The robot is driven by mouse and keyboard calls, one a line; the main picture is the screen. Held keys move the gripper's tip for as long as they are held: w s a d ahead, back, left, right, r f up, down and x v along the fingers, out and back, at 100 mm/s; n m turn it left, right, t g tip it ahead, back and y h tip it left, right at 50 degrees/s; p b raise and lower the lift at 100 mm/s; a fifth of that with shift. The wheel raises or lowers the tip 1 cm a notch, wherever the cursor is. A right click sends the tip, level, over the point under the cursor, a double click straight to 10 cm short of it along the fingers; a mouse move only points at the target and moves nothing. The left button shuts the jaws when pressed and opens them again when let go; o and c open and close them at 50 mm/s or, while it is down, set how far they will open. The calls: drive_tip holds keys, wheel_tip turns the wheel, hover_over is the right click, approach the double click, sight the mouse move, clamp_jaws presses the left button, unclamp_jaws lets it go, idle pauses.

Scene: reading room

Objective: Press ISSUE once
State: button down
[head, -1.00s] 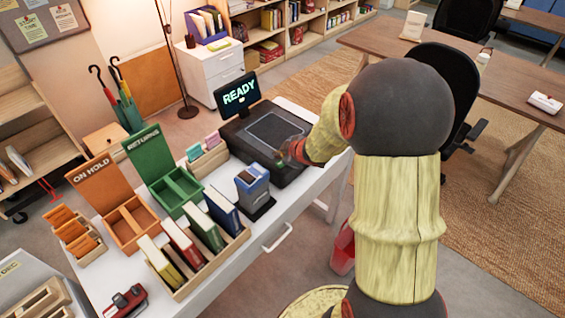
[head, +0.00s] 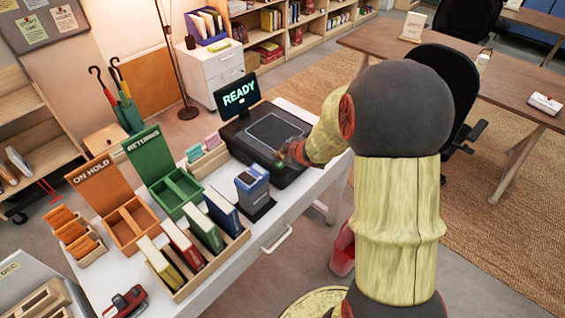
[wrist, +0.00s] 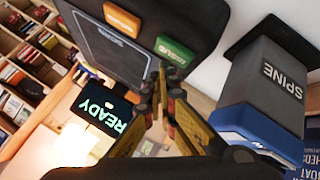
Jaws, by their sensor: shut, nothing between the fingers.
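The dark desk unit (head: 262,130) with a flat pad stands at the far end of the white desk. Its screen (head: 240,93) reads READY; the screen also shows in the wrist view (wrist: 100,107). In the wrist view the unit has an orange button (wrist: 122,20) and a green button (wrist: 174,51) beside its pad; their lettering is too small to read surely. My gripper (head: 282,160) is over the unit's near edge. In the wrist view my gripper (wrist: 163,76) is shut and empty, its tips close to the green button; contact cannot be told.
A blue-and-grey stamp-like block marked SPINE (wrist: 280,85) stands close beside the unit; it also shows in the head view (head: 252,186). A wooden rack of books (head: 205,268), a green RETURNS box (head: 150,160) and an orange ON HOLD box (head: 100,190) fill the desk to the left.

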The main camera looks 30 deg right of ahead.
drive_tip(key=shift+f, duration=0.1)
drive_tip(key=shift+f, duration=0.35)
drive_tip(key=shift+f+b, duration=0.5)
drive_tip(key=shift+b, duration=0.05)
idle(0.9)
drive_tip(key=shift+r, duration=0.15)
drive_tip(key=shift+r+p, duration=0.8)
drive_tip(key=shift+p, duration=0.2)
wheel_tip(320, 180, up, 5)
drive_tip(key=p, duration=0.5)
drive_tip(key=shift+r, duration=0.1)
